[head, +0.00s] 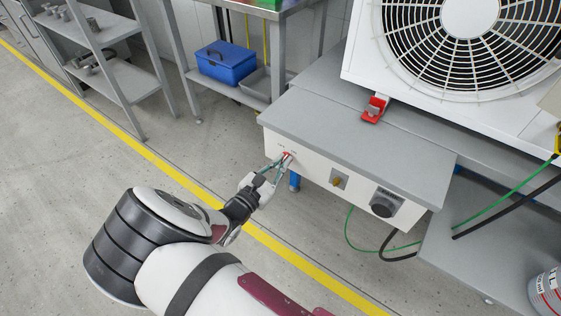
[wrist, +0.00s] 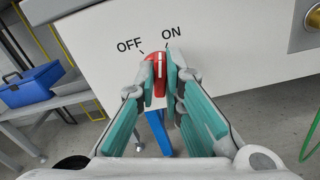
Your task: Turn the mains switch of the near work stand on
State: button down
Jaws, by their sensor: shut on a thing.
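The mains switch is a small red knob (head: 287,154) at the left end of the white front panel (head: 312,170) of the near work stand. In the wrist view the red knob (wrist: 158,62) sits below the printed words OFF, on the left, and ON, on the right. Its white mark is nearly upright in the picture and looks closer to the ON side, but the fingers hide part of the knob. My gripper (head: 281,163) is shut on the knob; in the wrist view its teal finger pads (wrist: 160,78) stand on either side of it.
A yellow selector (head: 337,181) and a dark round socket (head: 384,204) are farther right on the panel. A white fan unit (head: 455,60) and a red clamp (head: 375,108) are on top. A blue toolbox (head: 225,62) rests on a shelf behind. Green and black cables hang at right.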

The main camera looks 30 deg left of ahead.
jog(key=shift+s+m, duration=0.1)
jog(key=shift+m, duration=1.2)
jog(key=shift+f, duration=0.1)
jog(key=c, duration=1.7)
grip_release()
notch_tip(320, 180, up, 10)
jog(key=shift+r, duration=0.1)
